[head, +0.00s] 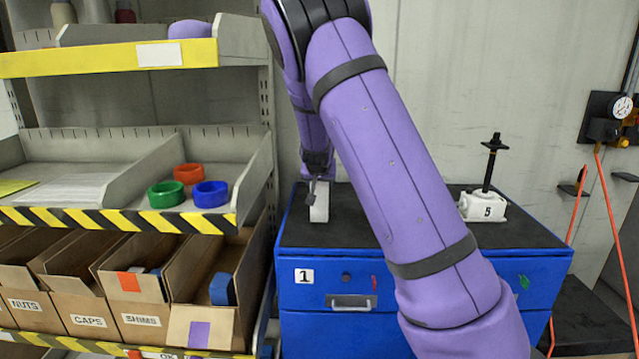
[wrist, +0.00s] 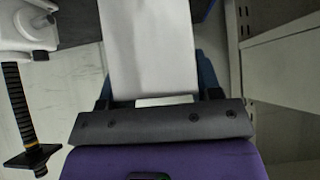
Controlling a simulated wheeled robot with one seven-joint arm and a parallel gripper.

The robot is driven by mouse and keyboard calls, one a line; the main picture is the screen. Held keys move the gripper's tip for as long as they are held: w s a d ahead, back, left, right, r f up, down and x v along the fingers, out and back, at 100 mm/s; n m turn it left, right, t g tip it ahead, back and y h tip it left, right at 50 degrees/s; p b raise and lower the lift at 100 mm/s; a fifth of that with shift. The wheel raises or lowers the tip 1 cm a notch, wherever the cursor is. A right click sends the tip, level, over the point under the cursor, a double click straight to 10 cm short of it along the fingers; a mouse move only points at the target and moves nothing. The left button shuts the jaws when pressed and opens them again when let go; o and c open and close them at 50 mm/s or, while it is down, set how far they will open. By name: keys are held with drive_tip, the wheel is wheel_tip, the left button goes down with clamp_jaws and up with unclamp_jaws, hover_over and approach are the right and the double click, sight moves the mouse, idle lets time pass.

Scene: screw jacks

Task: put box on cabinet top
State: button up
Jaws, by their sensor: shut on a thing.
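A pale white box (head: 319,203) is held by my gripper (head: 317,182) over the left part of the cabinet's black top (head: 350,232). Its lower end appears at or very close to the surface; I cannot tell whether it touches. The wrist view shows the box (wrist: 150,45) as a long pale face between the dark fingers, which are shut on it. The blue cabinet (head: 325,325) carries a label "1". My purple arm hides the middle of the cabinet and its top.
A white screw jack (head: 482,206) marked "5", with a black upright spindle, stands on the right of the cabinet top. It also shows in the wrist view (wrist: 25,30). A shelf rack (head: 110,60) with rings and cardboard bins is close on the left. The top's front left is clear.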

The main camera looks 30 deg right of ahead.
drive_tip(key=shift+f, duration=0.6)
drive_tip(key=o, duration=1.5)
